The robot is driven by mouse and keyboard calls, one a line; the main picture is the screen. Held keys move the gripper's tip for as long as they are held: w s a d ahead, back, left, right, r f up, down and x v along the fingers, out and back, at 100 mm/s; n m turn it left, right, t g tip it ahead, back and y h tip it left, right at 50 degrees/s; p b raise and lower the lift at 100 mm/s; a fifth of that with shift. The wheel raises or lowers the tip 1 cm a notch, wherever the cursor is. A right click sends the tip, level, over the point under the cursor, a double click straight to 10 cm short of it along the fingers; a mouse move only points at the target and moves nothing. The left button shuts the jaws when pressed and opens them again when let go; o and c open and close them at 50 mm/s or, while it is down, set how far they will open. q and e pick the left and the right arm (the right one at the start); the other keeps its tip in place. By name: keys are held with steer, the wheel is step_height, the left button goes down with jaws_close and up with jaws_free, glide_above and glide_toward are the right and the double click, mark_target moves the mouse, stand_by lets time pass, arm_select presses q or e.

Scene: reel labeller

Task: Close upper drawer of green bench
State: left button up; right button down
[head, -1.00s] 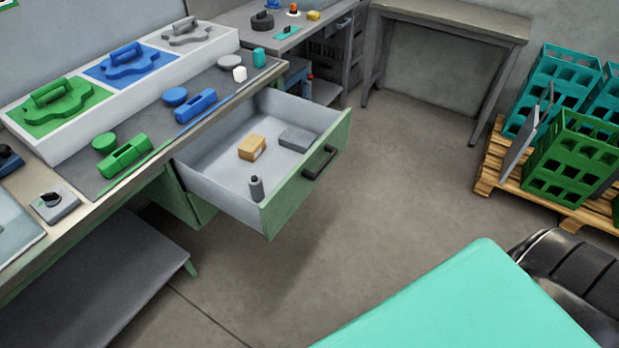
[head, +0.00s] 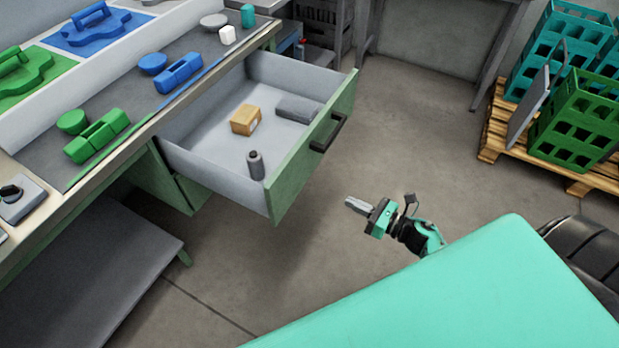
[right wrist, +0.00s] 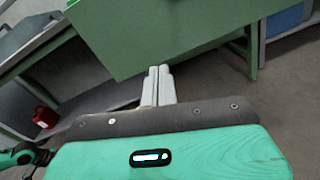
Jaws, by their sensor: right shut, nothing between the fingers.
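The upper drawer (head: 300,181) of the green bench (head: 160,183) stands far out, its green front and dark handle (head: 328,132) facing right. A tan box (head: 245,119), a dark grey block (head: 298,109) and a small grey bottle (head: 255,165) are inside it. My right gripper (head: 349,202) is shut and empty, to the right of and below the drawer front, apart from it in the head view. In the right wrist view its shut fingers (right wrist: 158,72) point toward a green panel (right wrist: 170,35), probably the drawer front; the handle does not show there. My left gripper is not in view.
Green and blue parts (head: 97,136) lie on the bench top. A pallet (head: 500,135) with teal and green crates (head: 575,118) stands at the right. Bare floor (head: 420,130) lies between the drawer and the pallet. In the right wrist view a red can (right wrist: 45,117) shows at the left.

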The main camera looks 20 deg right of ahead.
step_height(320, 180, up, 3)
steer(key=n+y, duration=0.1)
steer(key=n, duration=0.3)
steer(key=p, duration=0.3)
glide_toward(298, 175)
steer(key=x, duration=0.5)
steer(key=shift+w+a+r, duration=0.2)
steer(key=shift+w, duration=0.1)
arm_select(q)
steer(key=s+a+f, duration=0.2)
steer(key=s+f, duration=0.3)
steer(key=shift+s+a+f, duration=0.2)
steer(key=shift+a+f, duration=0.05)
arm_select(e)
steer(key=shift+w+a+f, duration=0.1)
steer(key=shift+w+a, duration=0.25)
steer(key=shift+w, duration=0.1)
